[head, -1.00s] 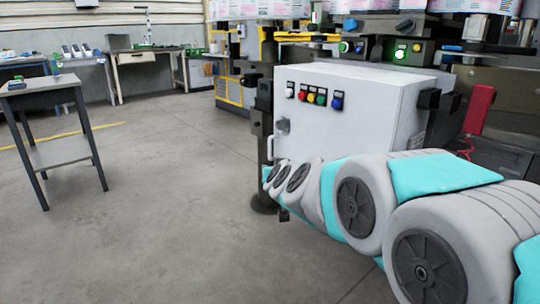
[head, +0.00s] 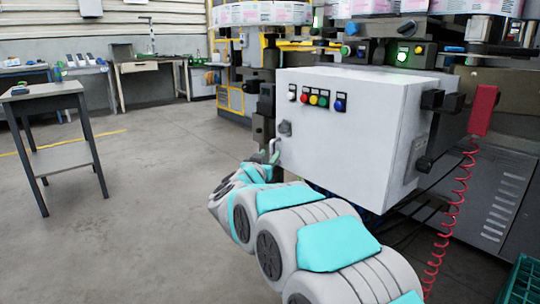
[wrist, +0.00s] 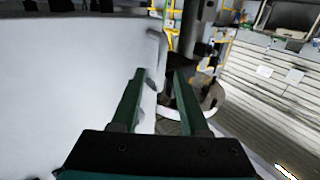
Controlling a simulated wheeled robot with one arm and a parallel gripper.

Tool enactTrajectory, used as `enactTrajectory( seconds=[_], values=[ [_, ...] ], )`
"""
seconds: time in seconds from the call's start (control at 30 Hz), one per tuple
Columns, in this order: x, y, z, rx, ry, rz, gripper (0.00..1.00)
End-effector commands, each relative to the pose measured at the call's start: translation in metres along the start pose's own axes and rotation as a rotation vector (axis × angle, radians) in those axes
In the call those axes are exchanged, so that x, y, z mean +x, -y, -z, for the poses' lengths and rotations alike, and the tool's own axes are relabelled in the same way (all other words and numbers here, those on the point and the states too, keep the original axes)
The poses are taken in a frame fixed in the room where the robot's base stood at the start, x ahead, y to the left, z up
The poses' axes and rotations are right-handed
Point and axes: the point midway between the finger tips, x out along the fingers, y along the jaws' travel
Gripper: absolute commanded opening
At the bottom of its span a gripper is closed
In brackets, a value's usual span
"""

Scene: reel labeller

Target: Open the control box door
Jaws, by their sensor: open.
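The control box (head: 405,140) is a white cabinet. Its front door (head: 330,155) carries a row of coloured buttons and looks flush with the box. A grey latch (head: 285,128) and a small pale handle (head: 274,148) sit at the door's left edge. My gripper is at the lower left of the door, close to the handle, mostly hidden behind my wrist in the head view. In the wrist view my gripper (wrist: 160,75) has its two green fingers apart. The white door (wrist: 70,80) fills the left.
A red coiled cable (head: 459,200) hangs right of the box, near a green crate (head: 527,282). A dark post (head: 264,115) stands just left of the box. A small side table (head: 45,90) stands far left. The floor (head: 150,190) between is clear.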

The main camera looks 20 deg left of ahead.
Motion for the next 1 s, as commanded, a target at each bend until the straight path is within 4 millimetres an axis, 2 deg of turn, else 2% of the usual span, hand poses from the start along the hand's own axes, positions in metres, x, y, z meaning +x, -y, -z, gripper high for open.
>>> enactTrajectory(
  seconds=[0.2, 0.53, 0.93, 1.0],
  values=[
    [0.018, 0.001, 0.0, 0.001, 0.0, 0.003, 0.45],
    [0.021, 0.001, 0.0, -0.001, 0.0, 0.003, 0.45],
    [0.021, 0.001, 0.0, 0.0, 0.0, 0.003, 0.01],
    [0.021, 0.001, 0.0, -0.001, 0.0, 0.003, 0.0]
  ],
)
